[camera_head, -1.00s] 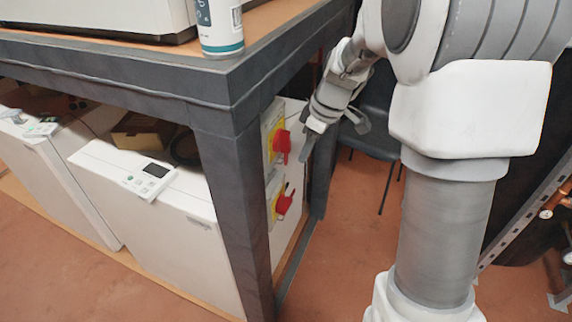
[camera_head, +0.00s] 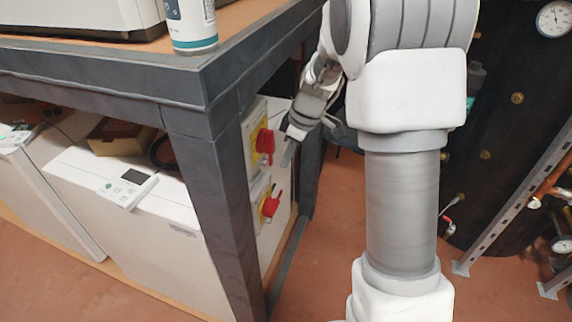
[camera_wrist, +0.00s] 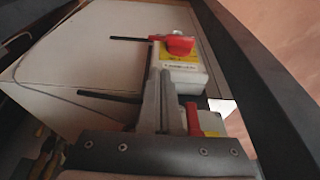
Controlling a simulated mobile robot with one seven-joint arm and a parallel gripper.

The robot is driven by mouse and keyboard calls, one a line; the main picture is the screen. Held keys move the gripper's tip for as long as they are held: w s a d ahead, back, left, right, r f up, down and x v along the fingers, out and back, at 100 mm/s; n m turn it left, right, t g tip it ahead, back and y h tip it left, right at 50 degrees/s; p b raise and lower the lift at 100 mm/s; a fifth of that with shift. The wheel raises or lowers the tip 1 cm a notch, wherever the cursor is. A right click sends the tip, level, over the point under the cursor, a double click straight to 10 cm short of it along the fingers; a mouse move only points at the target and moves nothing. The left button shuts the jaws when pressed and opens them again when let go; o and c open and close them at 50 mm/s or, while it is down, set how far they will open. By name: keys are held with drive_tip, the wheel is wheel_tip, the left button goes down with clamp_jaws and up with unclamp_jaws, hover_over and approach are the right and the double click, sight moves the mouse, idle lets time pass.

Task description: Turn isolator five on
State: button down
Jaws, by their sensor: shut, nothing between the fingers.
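Two isolator switches with red handles on yellow plates are mounted on white boxes under the bench: an upper one (camera_head: 264,146) and a lower one (camera_head: 270,206). I cannot read which is number five. My gripper (camera_head: 288,158) is shut and empty, pointing down just right of the upper red handle in the head view. In the wrist view my closed fingers (camera_wrist: 160,78) reach towards one isolator (camera_wrist: 180,46), with its red handle just beyond the tips. The other isolator (camera_wrist: 208,122) is partly hidden behind the fingers. Whether the fingers touch a handle is unclear.
The dark bench leg (camera_head: 215,205) stands close left of the isolators. The bench edge (camera_head: 100,85) runs above, with a spray can (camera_head: 192,28) on its corner. A white unit (camera_head: 130,215) with a control panel (camera_head: 130,187) sits below.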

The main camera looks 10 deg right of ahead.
drive_tip(key=b, duration=0.3)
approach(274, 202)
drive_tip(key=w+f, duration=0.4)
drive_tip(key=f, duration=0.1)
drive_tip(key=shift+s+a+f, duration=0.15)
drive_tip(key=shift+s+f, duration=0.05)
drive_tip(key=shift+f, duration=0.3)
